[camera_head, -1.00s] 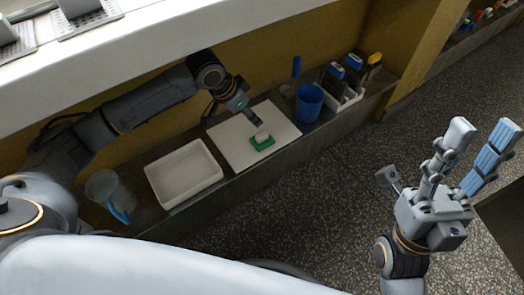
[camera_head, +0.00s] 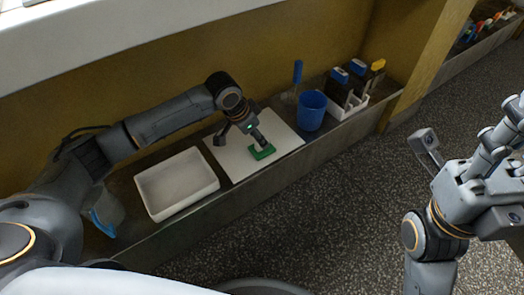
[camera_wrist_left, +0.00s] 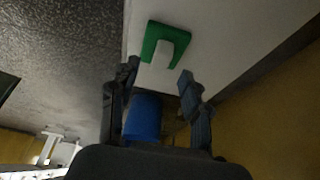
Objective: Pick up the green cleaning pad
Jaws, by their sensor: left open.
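The green cleaning pad (camera_head: 266,154) lies on a white board on the low counter. In the left wrist view the green pad (camera_wrist_left: 178,34) has a pale block on it. My left gripper (camera_head: 256,142) is just above the pad in the head view and hides part of it.
The white board (camera_head: 229,165) has an empty white tray (camera_head: 160,212) on its left. On its right stand a blue cup (camera_head: 312,110) and a white rack (camera_head: 352,107) with blue- and yellow-topped items. A yellow wall (camera_head: 160,90) runs behind.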

